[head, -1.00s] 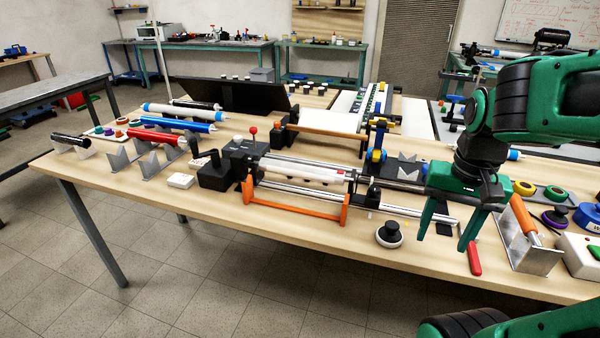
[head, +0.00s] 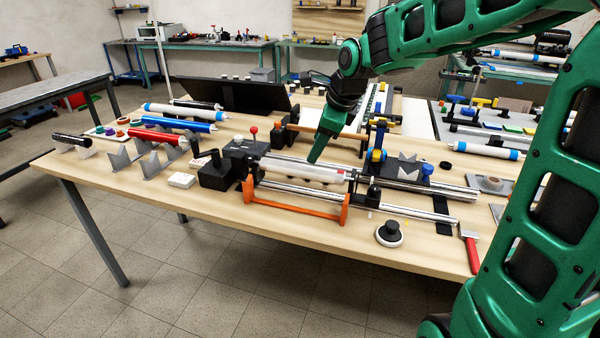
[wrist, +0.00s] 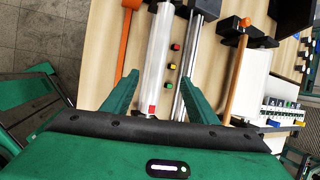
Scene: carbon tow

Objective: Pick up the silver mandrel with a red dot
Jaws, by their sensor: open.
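A pale silver cylinder with a small red mark near one end, the mandrel (head: 300,171), lies across the bench machine, behind an orange frame. It also shows in the wrist view (wrist: 158,50), with the red mark at its near end between my fingers. My gripper (head: 315,158) is above the mandrel, pointing down, near its red-marked end. In the wrist view my gripper (wrist: 158,78) is open, with one green finger on each side of the mandrel. I cannot tell how far the fingertips are above it.
The orange frame (head: 292,209) stands in front of the mandrel. A steel rod (wrist: 192,60) runs parallel beside it, with small red, yellow and green buttons between. A black block (head: 215,175) stands at the left. A black round knob (head: 389,234) sits on clear bench in front.

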